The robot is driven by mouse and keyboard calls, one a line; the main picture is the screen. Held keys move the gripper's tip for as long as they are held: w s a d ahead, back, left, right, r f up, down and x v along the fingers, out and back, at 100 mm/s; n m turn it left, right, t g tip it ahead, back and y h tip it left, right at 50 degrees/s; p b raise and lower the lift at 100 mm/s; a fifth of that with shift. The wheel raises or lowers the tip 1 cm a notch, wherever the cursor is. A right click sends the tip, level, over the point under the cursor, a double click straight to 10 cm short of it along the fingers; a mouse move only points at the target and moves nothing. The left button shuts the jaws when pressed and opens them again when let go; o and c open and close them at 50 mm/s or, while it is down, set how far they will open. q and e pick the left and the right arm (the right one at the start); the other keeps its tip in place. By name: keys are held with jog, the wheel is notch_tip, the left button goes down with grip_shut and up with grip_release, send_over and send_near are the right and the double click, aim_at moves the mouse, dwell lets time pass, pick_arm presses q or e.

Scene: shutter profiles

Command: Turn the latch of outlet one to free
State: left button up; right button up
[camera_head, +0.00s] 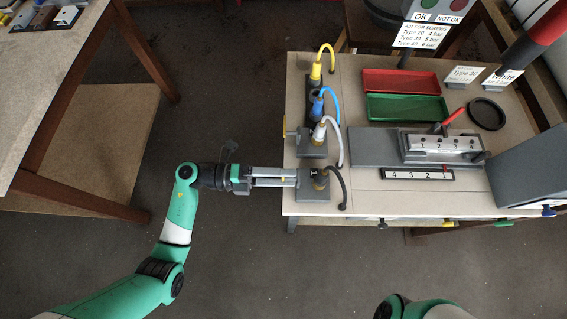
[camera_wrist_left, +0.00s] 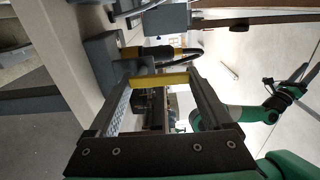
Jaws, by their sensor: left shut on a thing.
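The nearest outlet block (camera_head: 315,187), grey with a black hose (camera_head: 343,188), stands at the table's front left corner; it shows in the left wrist view too (camera_wrist_left: 103,62). Its latch appears in the left wrist view as a yellow bar (camera_wrist_left: 160,81). My left gripper (camera_head: 297,177) reaches in from the left at the block. In the left wrist view its fingers (camera_wrist_left: 162,80) are on both ends of the yellow latch, shut on it. In the head view the fingers hide this latch. I cannot read an outlet number on the block. My right gripper is out of view.
Behind the block stand outlets with a white (camera_head: 321,132), a blue (camera_head: 318,107) and a yellow hose (camera_head: 316,72). A red tray (camera_head: 401,82), a green tray (camera_head: 407,108) and a grey fixture (camera_head: 375,148) lie to the right.

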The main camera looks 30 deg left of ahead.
pick_arm(q)
jog(key=o, duration=1.2)
jog(key=shift+c, duration=0.2)
jog(key=p+v, duration=0.1)
jog(key=v, duration=1)
jog(key=shift+s+a, duration=0.2)
jog(key=shift+a, duration=0.1)
